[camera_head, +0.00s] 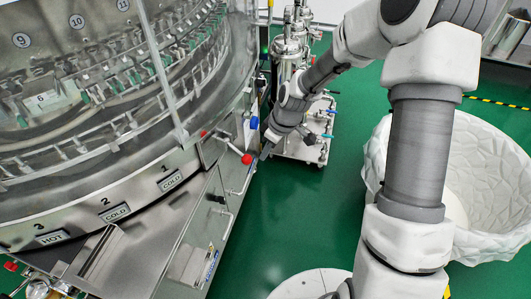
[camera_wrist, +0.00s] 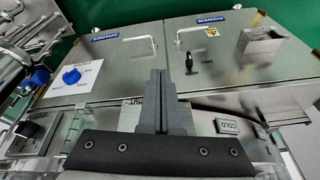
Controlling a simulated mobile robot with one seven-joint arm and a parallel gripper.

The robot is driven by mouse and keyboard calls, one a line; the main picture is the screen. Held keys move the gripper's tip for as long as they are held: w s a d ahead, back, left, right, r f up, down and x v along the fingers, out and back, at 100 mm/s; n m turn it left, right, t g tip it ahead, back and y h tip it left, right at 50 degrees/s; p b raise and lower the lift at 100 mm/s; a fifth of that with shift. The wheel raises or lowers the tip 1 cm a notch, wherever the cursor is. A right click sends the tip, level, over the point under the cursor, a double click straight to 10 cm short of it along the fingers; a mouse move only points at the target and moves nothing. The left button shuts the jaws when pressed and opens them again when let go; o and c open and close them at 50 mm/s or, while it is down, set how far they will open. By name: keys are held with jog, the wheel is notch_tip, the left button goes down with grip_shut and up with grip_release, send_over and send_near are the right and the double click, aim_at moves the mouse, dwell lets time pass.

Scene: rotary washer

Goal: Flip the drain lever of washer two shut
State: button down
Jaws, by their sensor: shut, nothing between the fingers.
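The rotary washer (camera_head: 90,190) fills the left of the head view, with plates marked 1 COLD, 2 COLD (camera_head: 116,212) and 3 HOT along its rim. A lever with a red knob (camera_head: 246,158) sticks out at its right end, below a blue knob (camera_head: 254,122). I cannot tell which part is washer two's drain lever. My gripper (camera_head: 266,150) is beside the red knob in the head view; touching or apart is unclear. In the wrist view my gripper (camera_wrist: 158,76) is shut and empty, its fingers over a steel panel.
The wrist view shows steel cabinet doors (camera_wrist: 120,70) with handles, a blue dial (camera_wrist: 72,76), a black T-handle (camera_wrist: 191,64) and a COLD plate (camera_wrist: 227,127). A steel cart (camera_head: 300,145) stands behind my gripper. A white bin (camera_head: 490,190) is at right. Green floor (camera_head: 300,220) is open between.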

jog(key=s+d+r+p, duration=0.2)
jog(key=s+d+r, duration=0.2)
jog(key=d, duration=0.3)
jog(key=shift+s, duration=0.1)
dwell(0.5)
